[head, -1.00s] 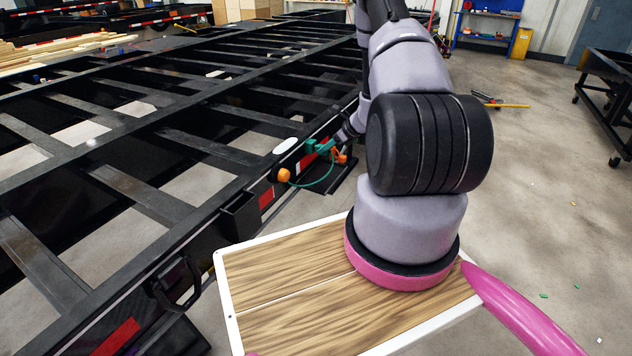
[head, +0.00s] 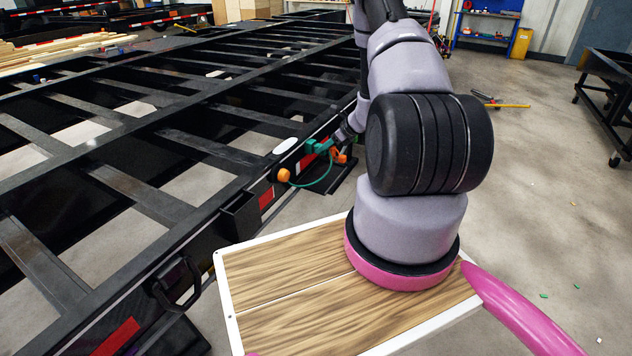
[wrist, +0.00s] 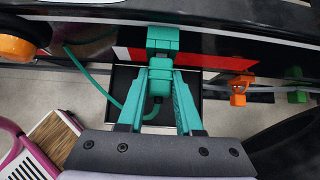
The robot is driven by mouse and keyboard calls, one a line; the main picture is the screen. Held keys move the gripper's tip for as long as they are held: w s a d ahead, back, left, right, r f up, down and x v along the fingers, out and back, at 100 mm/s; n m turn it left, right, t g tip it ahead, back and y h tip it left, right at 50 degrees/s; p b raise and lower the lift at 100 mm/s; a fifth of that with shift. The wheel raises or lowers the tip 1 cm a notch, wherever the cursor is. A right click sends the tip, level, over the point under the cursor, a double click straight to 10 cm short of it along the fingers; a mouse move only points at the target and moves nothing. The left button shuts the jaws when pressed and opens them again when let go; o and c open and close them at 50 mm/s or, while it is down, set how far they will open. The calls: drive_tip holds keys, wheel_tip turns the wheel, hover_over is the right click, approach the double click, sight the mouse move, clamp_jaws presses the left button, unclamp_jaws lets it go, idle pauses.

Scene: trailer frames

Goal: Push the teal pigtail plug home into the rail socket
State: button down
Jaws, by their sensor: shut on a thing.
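The teal pigtail plug (wrist: 159,79) sits between the teal fingers of my gripper (wrist: 160,72), which are shut on it. Ahead of it the teal rail socket (wrist: 162,39) stands on the black rail. The teal cable (wrist: 108,92) loops from the plug toward the left. In the head view my gripper (head: 323,147) is small at the rail's side, and the cable (head: 318,184) hangs below it.
An orange round fitting (wrist: 16,40) is left of the socket on the rail. An orange clip (wrist: 239,89) and a green clip (wrist: 297,90) are to the right. The black trailer frame (head: 190,145) fills the left. My wood-topped deck is in front; open floor (head: 540,200) lies right.

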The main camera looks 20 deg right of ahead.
drive_tip(key=shift+w+a, duration=0.15)
drive_tip(key=shift+w, duration=0.05)
drive_tip(key=c, duration=0.5)
unclamp_jaws()
drive_tip(key=v, duration=1.1)
drive_tip(key=s+a+r+n+g, duration=0.1)
drive_tip(key=s+a+r+n, duration=0.1)
drive_tip(key=a+r+n, duration=0.45)
drive_tip(key=s+a+r+n+y, duration=0.15)
drive_tip(key=a+r, duration=0.25)
drive_tip(key=r, duration=0.6)
drive_tip(key=s+a+r+n+g+h, duration=0.1)
drive_tip(key=s+a+r+n, duration=0.15)
drive_tip(key=a+r, duration=0.45)
drive_tip(key=s+a+r+n+t+h, duration=0.1)
drive_tip(key=s+a+r+n+h, duration=0.1)
drive_tip(key=s+r+n, duration=0.5)
drive_tip(key=s+a+r+n+t+h, duration=0.1)
drive_tip(key=s+r+n, duration=0.6)
drive_tip(key=s, duration=0.7)
wheel_tip(320, 180, up, 2)
drive_tip(key=shift+s+a+h, duration=0.4)
drive_tip(key=shift+a+h, duration=0.05)
drive_tip(key=shift+a, duration=0.2)
